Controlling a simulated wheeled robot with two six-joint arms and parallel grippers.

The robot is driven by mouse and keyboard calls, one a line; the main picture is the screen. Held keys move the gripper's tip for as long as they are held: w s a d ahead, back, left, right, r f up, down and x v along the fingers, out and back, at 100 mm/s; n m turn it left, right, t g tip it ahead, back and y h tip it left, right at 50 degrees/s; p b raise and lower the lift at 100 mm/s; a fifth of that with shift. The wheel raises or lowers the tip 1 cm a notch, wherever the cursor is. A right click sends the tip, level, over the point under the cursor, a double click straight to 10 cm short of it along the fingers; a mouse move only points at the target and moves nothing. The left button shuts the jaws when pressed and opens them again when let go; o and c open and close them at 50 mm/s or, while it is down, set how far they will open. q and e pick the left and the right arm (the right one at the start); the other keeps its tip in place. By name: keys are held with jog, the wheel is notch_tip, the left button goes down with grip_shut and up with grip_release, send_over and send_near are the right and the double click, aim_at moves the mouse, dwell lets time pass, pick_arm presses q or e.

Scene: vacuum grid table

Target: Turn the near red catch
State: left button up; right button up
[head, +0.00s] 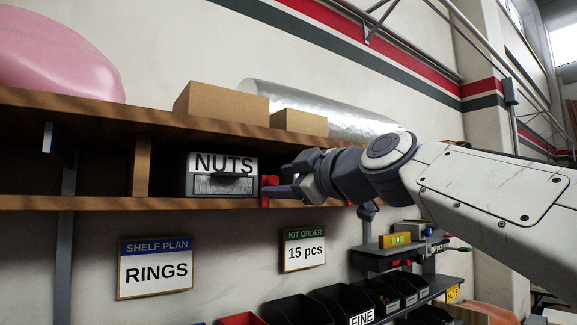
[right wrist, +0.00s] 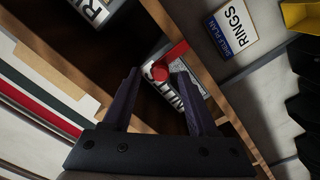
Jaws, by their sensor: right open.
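The red catch (head: 268,184) is at the right front side of the NUTS box (head: 222,162), which sits on a wooden shelf. In the right wrist view, the catch (right wrist: 173,52) shows as a red bar with a round red knob, and the lettered NUTS front (right wrist: 187,98) lies partly behind a finger. My right gripper (head: 283,182) is open, its fingers pointing at the catch. In the right wrist view, the gripper (right wrist: 157,69) has its fingertips on either side of the red knob; contact cannot be told. My left gripper is not in view.
The wooden shelf edge (head: 100,203) runs below the box, and an upright wooden divider (head: 141,166) stands left of it. Cardboard boxes (head: 222,103) lie on the shelf above. RINGS (head: 156,268) and 15 pcs (head: 304,250) signs hang below. Another lettered box (right wrist: 97,11) shows in the wrist view.

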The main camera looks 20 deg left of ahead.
aim_at(275, 181)
jog(key=shift+p+x, duration=0.5)
jog(key=shift+x, duration=0.7)
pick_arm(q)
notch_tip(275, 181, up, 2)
pick_arm(e)
jog(key=shift+w+a, duration=0.2)
jog(key=shift+a, duration=0.1)
